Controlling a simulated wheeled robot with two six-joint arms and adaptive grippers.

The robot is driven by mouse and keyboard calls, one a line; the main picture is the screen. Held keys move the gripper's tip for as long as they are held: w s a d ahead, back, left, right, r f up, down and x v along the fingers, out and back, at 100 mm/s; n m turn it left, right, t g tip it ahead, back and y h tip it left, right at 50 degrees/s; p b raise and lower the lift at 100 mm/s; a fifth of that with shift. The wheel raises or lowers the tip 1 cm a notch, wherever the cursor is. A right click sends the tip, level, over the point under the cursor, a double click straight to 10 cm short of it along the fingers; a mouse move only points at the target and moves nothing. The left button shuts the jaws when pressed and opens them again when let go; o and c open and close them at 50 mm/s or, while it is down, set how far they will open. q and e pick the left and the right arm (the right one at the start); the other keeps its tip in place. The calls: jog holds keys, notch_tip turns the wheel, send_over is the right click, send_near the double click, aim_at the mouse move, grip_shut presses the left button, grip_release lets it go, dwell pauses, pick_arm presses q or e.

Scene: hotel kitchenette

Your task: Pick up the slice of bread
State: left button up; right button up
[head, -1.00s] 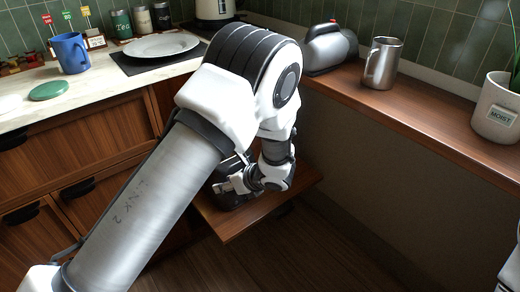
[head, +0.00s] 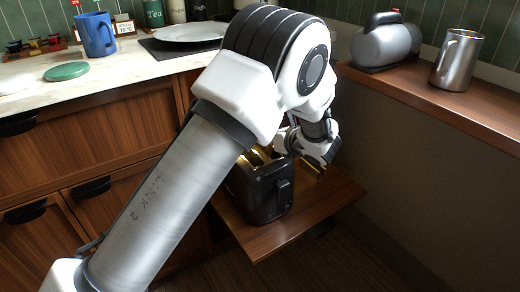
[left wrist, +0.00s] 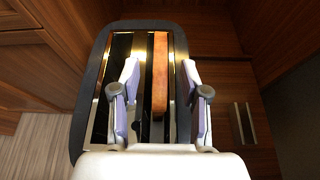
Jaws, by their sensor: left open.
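The slice of bread (left wrist: 160,75) is a thin brown-orange strip seen edge-on from above in the left wrist view. It stands in the right-hand slot of a black toaster (left wrist: 76,125) with a shiny gold top. The toaster also shows in the head view (head: 268,197), standing on a low wooden shelf. My left gripper (left wrist: 160,68) is open above the toaster, one finger on each side of the bread, with gaps between them. In the head view my left arm hides part of the toaster, and the bread cannot be made out. My right gripper is not in view.
The low wooden shelf (head: 285,237) has bare room in front of the toaster. A steel mug (head: 457,60) and a grey rounded appliance (head: 385,45) stand on the ledge at right. A blue mug (head: 97,35), a plate (head: 190,31) and a green disc (head: 66,71) are on the counter.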

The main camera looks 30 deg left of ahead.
pick_arm(q)
jog(key=x, duration=0.3)
jog(key=shift+w+a+f+b, duration=0.15)
jog(key=shift+a+f+b, duration=0.1)
jog(key=shift+b, duration=0.1)
jog(key=shift+r, duration=0.15)
jog(key=shift+c, duration=0.4)
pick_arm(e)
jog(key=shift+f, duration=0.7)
pick_arm(q)
grip_shut()
